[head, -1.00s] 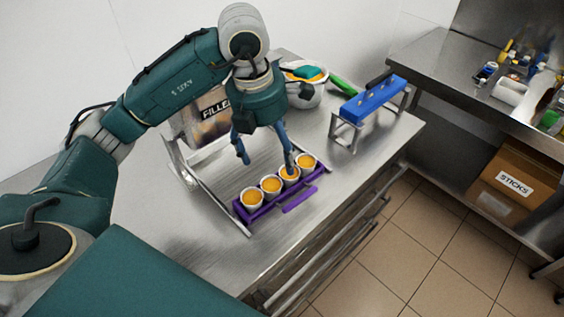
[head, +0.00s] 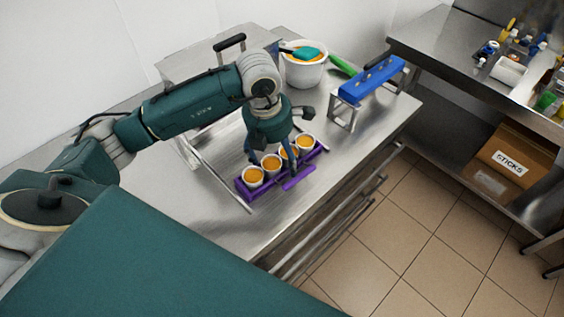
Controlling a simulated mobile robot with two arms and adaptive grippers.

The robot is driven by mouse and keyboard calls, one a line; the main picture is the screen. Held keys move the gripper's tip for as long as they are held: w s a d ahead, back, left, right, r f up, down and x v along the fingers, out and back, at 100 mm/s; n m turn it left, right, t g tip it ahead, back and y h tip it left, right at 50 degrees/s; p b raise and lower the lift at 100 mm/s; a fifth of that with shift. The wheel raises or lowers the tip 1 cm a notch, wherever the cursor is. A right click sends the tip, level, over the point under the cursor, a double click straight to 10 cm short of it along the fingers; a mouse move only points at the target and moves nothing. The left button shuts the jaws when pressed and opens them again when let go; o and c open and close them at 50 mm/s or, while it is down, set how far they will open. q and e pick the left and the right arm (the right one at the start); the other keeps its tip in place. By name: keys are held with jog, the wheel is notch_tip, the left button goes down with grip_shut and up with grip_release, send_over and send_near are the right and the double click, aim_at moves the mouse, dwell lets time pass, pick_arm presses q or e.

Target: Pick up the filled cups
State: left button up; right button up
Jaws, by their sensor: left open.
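Several white cups with orange filling stand in a row in a purple carrier (head: 298,181) on the steel table. The near-left cup (head: 252,178), the one beside it (head: 271,164) and the far-right cup (head: 306,143) show clearly. Another cup between the last two is partly hidden by a finger. My left gripper (head: 272,162) is open, pointing down over the row. One finger is behind the cups and the other is at the partly hidden cup. I cannot tell whether the fingers touch any cup. My right gripper is not in view.
A white tub (head: 305,72) with orange contents and a teal tool stands behind. A blue rack (head: 371,82) on metal legs stands to the right, near a green handle (head: 343,66). A steel counter holds bottles, with a STICKS box (head: 514,157) below. The table's front left is bare.

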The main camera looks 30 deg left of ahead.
pick_arm(q)
jog(key=c, duration=1.5)
jog(key=shift+c, duration=0.4)
jog(key=shift+r, duration=0.2)
